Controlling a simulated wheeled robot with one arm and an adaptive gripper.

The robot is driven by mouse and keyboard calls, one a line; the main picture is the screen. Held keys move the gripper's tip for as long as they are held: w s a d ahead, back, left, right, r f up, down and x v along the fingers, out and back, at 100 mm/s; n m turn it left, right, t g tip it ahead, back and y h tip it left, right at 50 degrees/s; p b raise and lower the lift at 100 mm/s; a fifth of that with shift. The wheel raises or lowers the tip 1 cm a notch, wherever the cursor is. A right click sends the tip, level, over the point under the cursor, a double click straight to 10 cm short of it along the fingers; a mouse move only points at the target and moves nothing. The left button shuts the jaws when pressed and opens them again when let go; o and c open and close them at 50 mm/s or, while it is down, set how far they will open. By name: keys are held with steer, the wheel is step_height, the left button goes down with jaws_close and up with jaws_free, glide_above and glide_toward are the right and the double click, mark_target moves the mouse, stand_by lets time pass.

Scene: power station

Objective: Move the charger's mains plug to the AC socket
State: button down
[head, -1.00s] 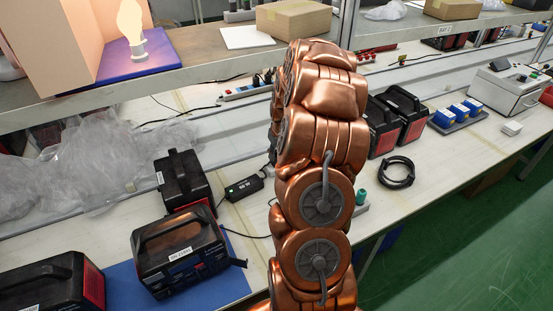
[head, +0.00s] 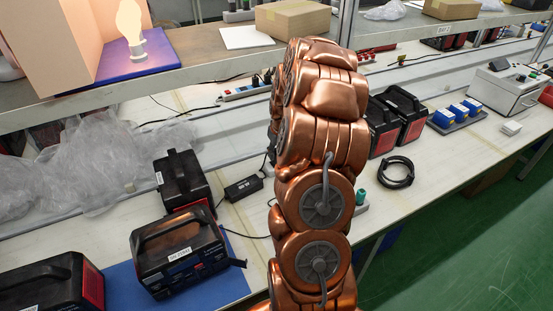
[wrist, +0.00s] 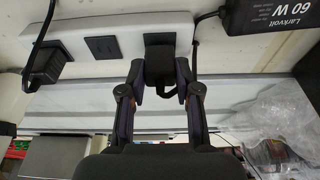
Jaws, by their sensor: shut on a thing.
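In the wrist view my gripper (wrist: 160,93) is shut on a black mains plug (wrist: 160,66). The plug is up against a dark socket (wrist: 159,40) of a pale socket strip (wrist: 75,37); I cannot tell how far in it sits. A thin black cord runs beside my right finger. A labelled power station (head: 180,252) stands on a blue mat. My arm hides the gripper in the head view.
Another black plug (wrist: 45,62) sits at the strip's left, with an empty socket (wrist: 103,46) between. Black units (head: 183,180) stand near the charger brick. Clear plastic wrap (head: 100,165) lies left. A shelf (head: 190,62) overhangs the bench. A coiled cable (head: 397,172) lies right.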

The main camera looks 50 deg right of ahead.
steer(key=shift+w+v, duration=0.2)
steer(key=shift+v, duration=0.6)
steer(key=shift+w+v, duration=0.15)
steer(key=shift+v, duration=0.65)
steer(key=shift+d+r, duration=0.1)
